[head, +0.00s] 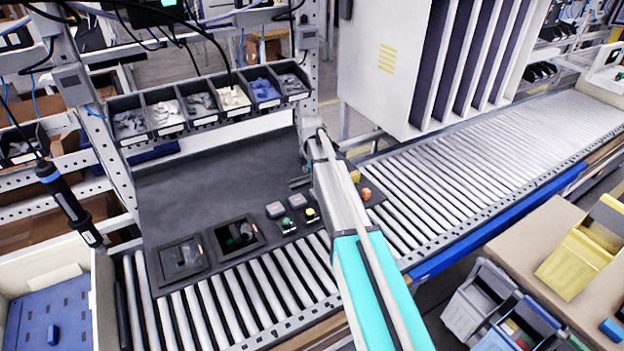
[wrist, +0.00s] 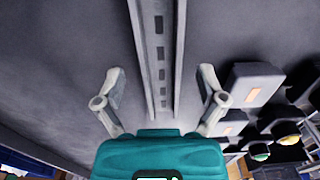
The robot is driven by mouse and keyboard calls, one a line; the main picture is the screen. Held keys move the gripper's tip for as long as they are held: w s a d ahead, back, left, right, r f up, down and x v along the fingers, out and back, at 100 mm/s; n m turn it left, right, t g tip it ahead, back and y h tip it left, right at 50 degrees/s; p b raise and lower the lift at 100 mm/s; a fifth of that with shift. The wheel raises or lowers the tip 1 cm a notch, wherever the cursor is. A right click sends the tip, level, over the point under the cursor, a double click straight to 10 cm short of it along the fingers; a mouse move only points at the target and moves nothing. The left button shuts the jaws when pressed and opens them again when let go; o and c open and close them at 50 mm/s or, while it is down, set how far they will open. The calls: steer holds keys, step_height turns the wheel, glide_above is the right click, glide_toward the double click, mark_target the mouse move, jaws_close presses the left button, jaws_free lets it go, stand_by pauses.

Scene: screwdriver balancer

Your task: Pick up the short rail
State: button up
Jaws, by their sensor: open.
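In the wrist view, a grey metal rail (wrist: 160,45) with a row of dark slots runs from the top edge down between my fingers. Its near end stops close to the teal gripper body. My gripper (wrist: 161,80) is open, one finger on each side of the rail, with clear gaps on both sides. The far end of the rail is out of that view. In the head view, my arm crosses the dark work mat, and I cannot make out the rail there.
Control boxes with buttons (wrist: 255,85) stand close to the right finger. In the head view, part bins (head: 165,112) line the back of the dark mat (head: 215,180). A roller conveyor (head: 235,300) runs along the front.

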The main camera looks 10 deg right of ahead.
jaws_close()
stand_by(0.3)
steer(key=shift+r, duration=0.15)
step_height(320, 180, up, 2)
steer(key=shift+p, duration=1.2)
steer(key=s+a+r+p, duration=0.6)
steer(key=s+r+p, duration=0.4)
steer(key=s, duration=0.2)
steer(key=shift+s+a+r+p, duration=0.15)
steer(key=shift+a+r+p, duration=0.15)
steer(key=shift+a+r, duration=0.05)
steer(key=shift+f, duration=0.15)
